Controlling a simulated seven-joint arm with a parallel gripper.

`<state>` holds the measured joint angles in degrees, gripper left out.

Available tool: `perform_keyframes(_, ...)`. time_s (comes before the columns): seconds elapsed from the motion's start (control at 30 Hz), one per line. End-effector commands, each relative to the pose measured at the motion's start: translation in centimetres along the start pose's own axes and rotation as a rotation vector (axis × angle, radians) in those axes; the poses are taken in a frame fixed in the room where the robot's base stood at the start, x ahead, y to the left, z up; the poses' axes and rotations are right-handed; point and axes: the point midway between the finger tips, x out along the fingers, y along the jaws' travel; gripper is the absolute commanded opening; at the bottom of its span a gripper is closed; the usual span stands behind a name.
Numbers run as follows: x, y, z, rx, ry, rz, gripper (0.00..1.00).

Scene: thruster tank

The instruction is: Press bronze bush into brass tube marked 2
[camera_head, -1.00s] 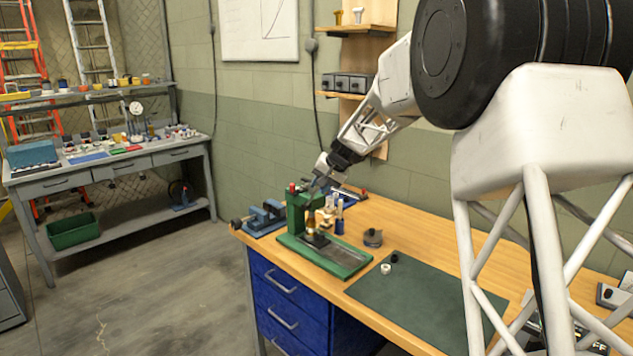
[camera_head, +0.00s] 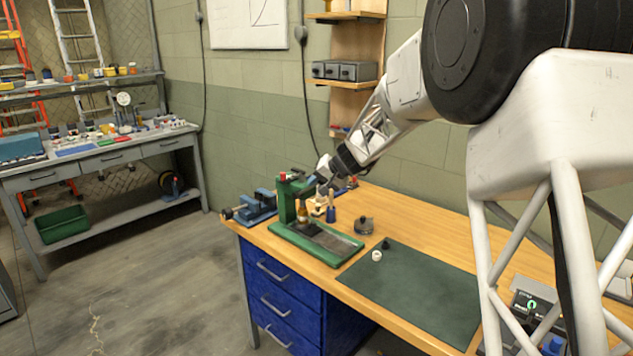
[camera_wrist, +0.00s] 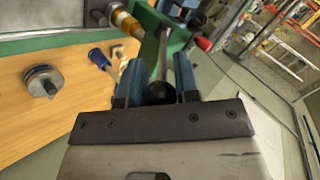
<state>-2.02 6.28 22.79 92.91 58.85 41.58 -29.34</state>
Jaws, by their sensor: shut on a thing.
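My gripper (camera_wrist: 157,78) has its blue fingers closed around the black ball knob (camera_wrist: 159,93) of the press lever (camera_wrist: 162,50). In the head view my gripper (camera_head: 324,184) is at the right side of the green arbor press (camera_head: 286,203). A brass-coloured cylinder (camera_head: 302,213) stands upright under the ram, above the press base. It also shows in the wrist view (camera_wrist: 125,21) at upper left, beside a grey metal part. I cannot tell the bush from the tube, nor read a number mark, at this size.
Blue-handled tools (camera_head: 331,213) stand just right of the press. A round grey metal piece (camera_head: 364,225) lies on the bench. A blue vise (camera_head: 257,207) is left of the press.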

Motion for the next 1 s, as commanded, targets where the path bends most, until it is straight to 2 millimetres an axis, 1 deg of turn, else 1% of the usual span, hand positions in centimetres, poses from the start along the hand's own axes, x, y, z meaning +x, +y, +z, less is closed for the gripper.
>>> perform_keyframes(0.03, 0.2, 0.6, 0.4, 0.003, -0.004, 0.003, 0.00)
perform_keyframes(0.2, 0.6, 2.0, 1.2, 0.005, -0.005, 0.003, 0.00)
perform_keyframes(0.5, 1.6, 3.9, 2.4, 0.005, -0.006, 0.004, 0.00)
perform_keyframes(0.7, 2.0, 4.5, 2.8, 0.007, -0.008, 0.005, 0.00)
perform_keyframes(1.0, 2.2, 4.7, 2.9, 0.007, -0.010, 0.006, 0.00)
